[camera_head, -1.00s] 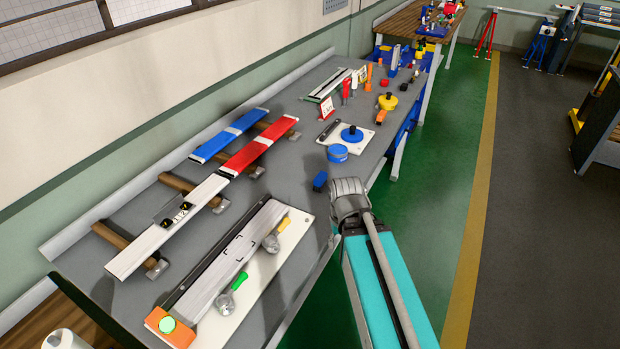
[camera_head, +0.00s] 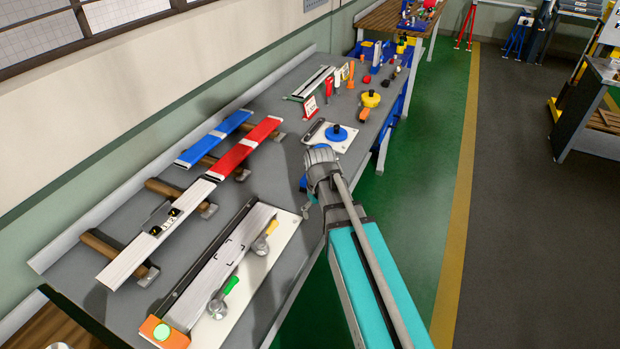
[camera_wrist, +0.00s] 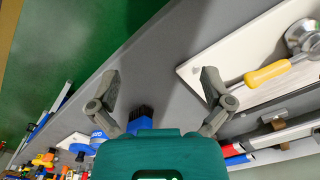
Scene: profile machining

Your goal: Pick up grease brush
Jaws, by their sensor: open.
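The grease brush appears to be the small blue brush (camera_wrist: 140,118) with dark bristles, lying on the grey bench. In the wrist view it lies between my gripper's (camera_wrist: 160,76) spread fingers, nearer the left one, and the gripper body hides its lower part. The fingers are open with nothing between their tips.
A white board with a clamped grey profile (camera_head: 225,262) lies on the near bench; its yellow-handled clamp (camera_wrist: 268,73) shows in the wrist view. A white plate with a blue disc (camera_head: 337,133) lies beyond my gripper.

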